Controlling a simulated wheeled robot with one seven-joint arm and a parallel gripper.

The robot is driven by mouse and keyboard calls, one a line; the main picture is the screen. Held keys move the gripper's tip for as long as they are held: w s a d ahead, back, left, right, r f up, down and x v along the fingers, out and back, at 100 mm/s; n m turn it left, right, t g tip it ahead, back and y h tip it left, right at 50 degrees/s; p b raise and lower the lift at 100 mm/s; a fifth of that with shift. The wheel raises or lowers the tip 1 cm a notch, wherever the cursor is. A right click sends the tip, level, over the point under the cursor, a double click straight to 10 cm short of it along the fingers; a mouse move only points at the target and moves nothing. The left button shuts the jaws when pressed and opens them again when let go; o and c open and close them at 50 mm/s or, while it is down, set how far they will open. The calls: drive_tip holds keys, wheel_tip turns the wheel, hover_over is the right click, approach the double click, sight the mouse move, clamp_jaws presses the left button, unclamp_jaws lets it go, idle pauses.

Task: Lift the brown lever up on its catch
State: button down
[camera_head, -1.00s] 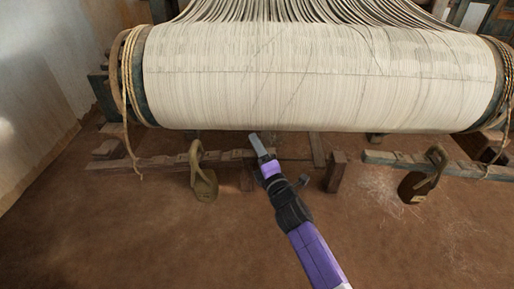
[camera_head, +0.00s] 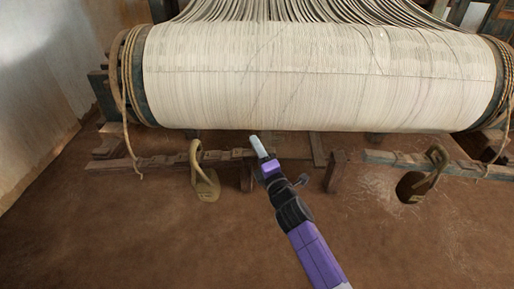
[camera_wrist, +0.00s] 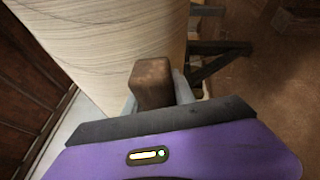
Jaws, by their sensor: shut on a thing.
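The brown lever (camera_wrist: 152,82) shows in the wrist view as a squared wooden end between my two pale fingers. My gripper (camera_wrist: 156,97) is shut on it, with one finger along each side. The rest of the lever and its catch are hidden or cannot be made out. In the head view my gripper (camera_head: 259,147) is below the lower edge of the cream warp roll, near the middle. There I cannot clearly tell the lever from the wooden parts behind the gripper.
The wide warp roll (camera_head: 320,80) hangs just above and beyond my gripper. Notched wooden bars (camera_head: 160,160) run low on both sides. Rope-looped weights stand at left (camera_head: 206,188) and right (camera_head: 411,187). The brown floor (camera_head: 150,240) in front is clear.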

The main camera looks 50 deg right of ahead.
idle(0.7)
drive_tip(key=shift+s+f+b, duration=0.15)
drive_tip(key=shift+f+b, duration=0.7)
drive_tip(key=shift+b, duration=0.15)
drive_tip(key=c, duration=1)
unclamp_jaws()
drive_tip(key=shift+d, duration=0.1)
drive_tip(key=shift+c, duration=0.2)
drive_tip(key=r+b+v, duration=0.1)
drive_tip(key=b+v, duration=0.1)
drive_tip(key=v, duration=0.5)
drive_tip(key=shift+s+a+f, duration=0.2)
drive_tip(key=shift+s+f, duration=0.15)
drive_tip(key=shift+f, duration=0.15)
